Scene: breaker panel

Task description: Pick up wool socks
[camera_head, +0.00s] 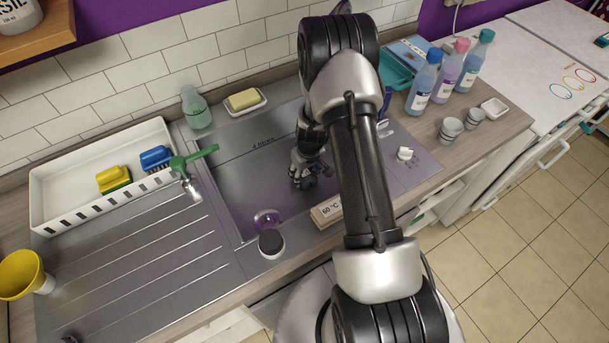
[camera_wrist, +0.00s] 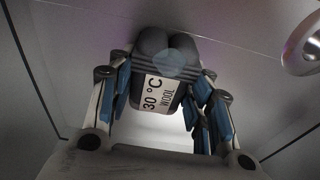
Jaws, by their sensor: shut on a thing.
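In the head view my gripper (camera_head: 312,174) reaches down into the metal sink basin (camera_head: 235,180). The socks are hard to make out there, mostly covered by the gripper. I cannot tell whether they touch the basin floor.
A green tap (camera_head: 193,158) stands at the basin's left edge. A "60 °C" block (camera_head: 327,211) and a round dark-topped item (camera_head: 271,243) sit at the front edge. Bottles (camera_head: 423,85) and small cups (camera_head: 452,128) stand right. A white rack (camera_head: 75,180) is left.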

